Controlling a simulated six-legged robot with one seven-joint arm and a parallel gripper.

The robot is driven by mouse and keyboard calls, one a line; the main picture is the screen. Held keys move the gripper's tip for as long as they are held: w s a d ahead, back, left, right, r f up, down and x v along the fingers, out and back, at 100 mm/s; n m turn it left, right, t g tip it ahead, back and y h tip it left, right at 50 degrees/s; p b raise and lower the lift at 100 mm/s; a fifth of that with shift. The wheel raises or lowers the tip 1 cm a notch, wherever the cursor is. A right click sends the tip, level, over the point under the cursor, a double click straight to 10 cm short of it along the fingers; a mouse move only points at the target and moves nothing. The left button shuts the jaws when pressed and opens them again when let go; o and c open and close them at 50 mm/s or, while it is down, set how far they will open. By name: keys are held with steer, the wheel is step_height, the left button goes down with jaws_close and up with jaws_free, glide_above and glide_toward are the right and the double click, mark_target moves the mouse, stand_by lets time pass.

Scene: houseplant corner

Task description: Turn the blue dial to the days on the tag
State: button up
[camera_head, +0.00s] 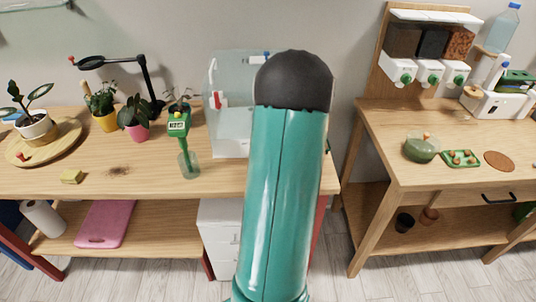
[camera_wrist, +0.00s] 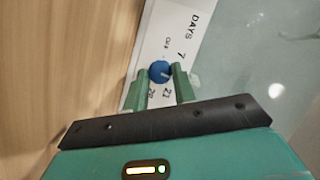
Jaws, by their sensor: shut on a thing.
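The blue dial (camera_wrist: 157,67) sits on a white panel (camera_wrist: 190,30) in the wrist view. The panel is printed with DAYS, a 7, OFF, a 21 and another number partly hidden by a finger. My gripper (camera_wrist: 159,74) is shut on the dial, one green finger on each side. A pale mark on the dial seems to face the right finger, between the 7 and the 21. In the head view my arm hides the gripper and the dial. I cannot make out a readable tag with days in either view.
A clear box (camera_head: 228,75) stands behind my arm on the wooden table (camera_head: 60,185). A second bench (camera_head: 400,165) stands right.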

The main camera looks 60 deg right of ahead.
steer(key=shift+d+m, duration=0.1)
steer(key=shift+m, duration=0.2)
steer(key=o, duration=1)
